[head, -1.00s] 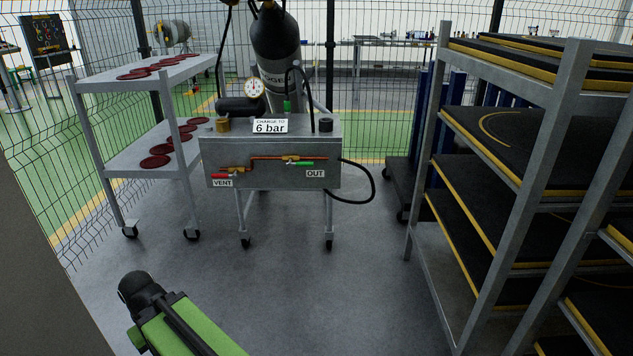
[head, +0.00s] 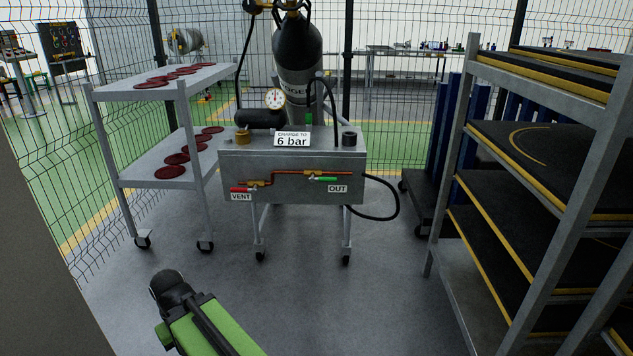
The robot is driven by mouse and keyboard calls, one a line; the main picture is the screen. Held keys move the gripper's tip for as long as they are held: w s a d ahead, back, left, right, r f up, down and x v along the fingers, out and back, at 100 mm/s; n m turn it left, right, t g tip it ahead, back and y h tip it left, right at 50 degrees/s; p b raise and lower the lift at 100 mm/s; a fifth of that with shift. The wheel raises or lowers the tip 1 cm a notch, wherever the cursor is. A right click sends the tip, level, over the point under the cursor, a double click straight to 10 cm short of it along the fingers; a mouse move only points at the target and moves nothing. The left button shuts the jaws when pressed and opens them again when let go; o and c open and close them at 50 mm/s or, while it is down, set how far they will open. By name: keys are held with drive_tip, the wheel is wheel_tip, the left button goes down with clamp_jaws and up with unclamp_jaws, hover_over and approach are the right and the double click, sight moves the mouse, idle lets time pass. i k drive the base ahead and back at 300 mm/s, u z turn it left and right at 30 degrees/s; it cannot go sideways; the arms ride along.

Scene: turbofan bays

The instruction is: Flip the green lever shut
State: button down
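The green lever (head: 324,179) is on the front of a grey wheeled cart (head: 290,190), at the right end of a copper pipe, just above and left of the OUT label (head: 338,188). It lies roughly level, along the pipe. A red lever (head: 241,189) sits at the left, above the VENT label. My green arm shows at the bottom left, well in front of and below the cart. I cannot make out gripper fingers in this view.
A grey shelf cart (head: 150,90) with dark red discs stands left of the lever cart. A tall rack (head: 465,150) with black, yellow-edged shelves fills the right. A black hose (head: 390,210) loops from the cart's right side. The floor (head: 320,300) in front is clear.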

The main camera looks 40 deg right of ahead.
sight(328, 179)
drive_tip(key=z, duration=0.15)
drive_tip(key=i, duration=1.35)
drive_tip(key=u, duration=0.25)
